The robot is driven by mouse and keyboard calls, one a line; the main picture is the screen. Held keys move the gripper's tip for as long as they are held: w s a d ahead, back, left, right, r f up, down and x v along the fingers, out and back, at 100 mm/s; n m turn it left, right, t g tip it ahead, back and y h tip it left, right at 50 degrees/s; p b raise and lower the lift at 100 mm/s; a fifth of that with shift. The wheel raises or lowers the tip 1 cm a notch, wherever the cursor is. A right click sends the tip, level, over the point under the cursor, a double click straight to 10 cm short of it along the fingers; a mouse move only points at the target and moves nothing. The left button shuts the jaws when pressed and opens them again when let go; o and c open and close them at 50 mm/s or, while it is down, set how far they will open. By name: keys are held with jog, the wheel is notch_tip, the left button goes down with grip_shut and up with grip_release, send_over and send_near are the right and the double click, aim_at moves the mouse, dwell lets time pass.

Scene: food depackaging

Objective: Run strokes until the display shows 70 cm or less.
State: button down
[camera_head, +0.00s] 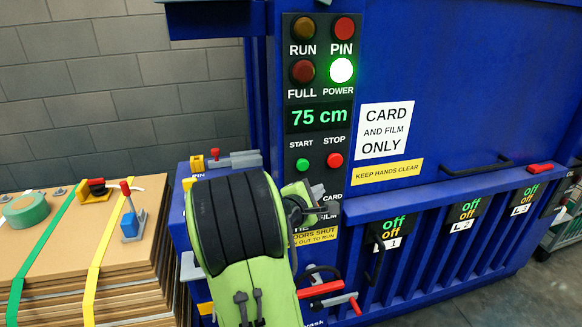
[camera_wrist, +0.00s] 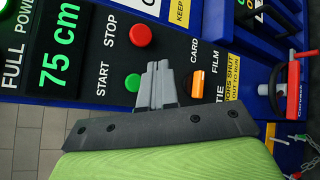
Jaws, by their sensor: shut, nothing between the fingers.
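The display (camera_head: 319,117) on the blue machine's control panel reads 75 cm in green digits. It also reads 75 cm in the wrist view (camera_wrist: 60,47). The green START button (camera_head: 303,165) and red STOP button (camera_head: 335,160) sit below it. The POWER lamp (camera_head: 341,70) glows white-green; the RUN (camera_head: 303,28), PIN (camera_head: 344,28) and FULL (camera_head: 302,71) lamps look dark. My gripper (camera_wrist: 160,72) is shut and empty. In the wrist view its tips lie just beside the START button (camera_wrist: 133,82); I cannot tell whether they touch. An orange selector (camera_wrist: 199,83) sits near CARD and FILM.
A stack of cardboard (camera_head: 150,205) with yellow and green straps stands at the left. Green tape (camera_head: 25,210) and a blue tool (camera_head: 133,224) lie on it. A red handle (camera_head: 320,290) juts out low. Black door handles and strap labels reading "off" line the machine's front.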

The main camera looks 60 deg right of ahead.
aim_at(302, 165)
jog(key=w+d+p, duration=0.3)
jog(key=w+d, duration=0.3)
jog(key=shift+p, duration=0.3)
jog(key=shift+w+d, duration=0.1)
dwell(1.9)
jog(key=shift+w+d, duration=0.3)
